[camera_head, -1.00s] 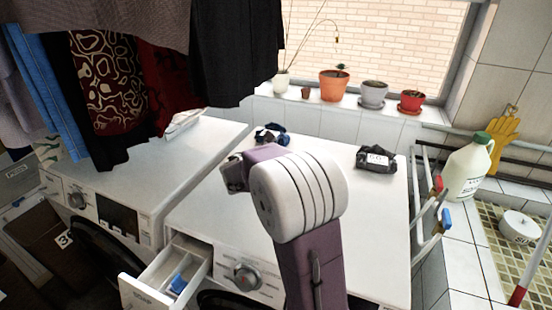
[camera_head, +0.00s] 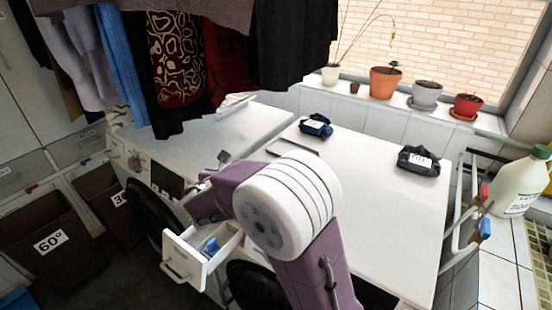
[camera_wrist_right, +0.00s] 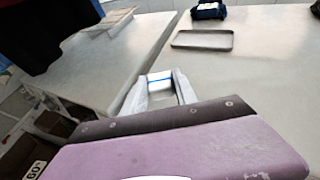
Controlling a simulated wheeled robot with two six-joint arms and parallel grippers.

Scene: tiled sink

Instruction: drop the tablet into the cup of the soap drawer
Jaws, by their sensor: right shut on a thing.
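The soap drawer (camera_head: 187,262) is pulled out of the front of the right-hand white machine. It has compartments, with a blue part (camera_head: 209,246) inside. My right arm reaches in over the machine's front edge, and my right gripper (camera_wrist_right: 164,88) is shut on the tablet (camera_wrist_right: 160,84), white with a blue band, between its fingers. In the head view the fingers and tablet are not clear; the wrist is above and just behind the drawer. The drawer is not visible in the wrist view. My left gripper is not in view.
A flat grey tray (camera_head: 292,146), a blue bundle (camera_head: 317,125) and a dark labelled pack (camera_head: 418,160) lie on the right machine top (camera_head: 375,200). Clothes hang above the left machine (camera_head: 205,135). Bins (camera_head: 50,240) stand at left; a drying rack (camera_head: 470,205) is at right.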

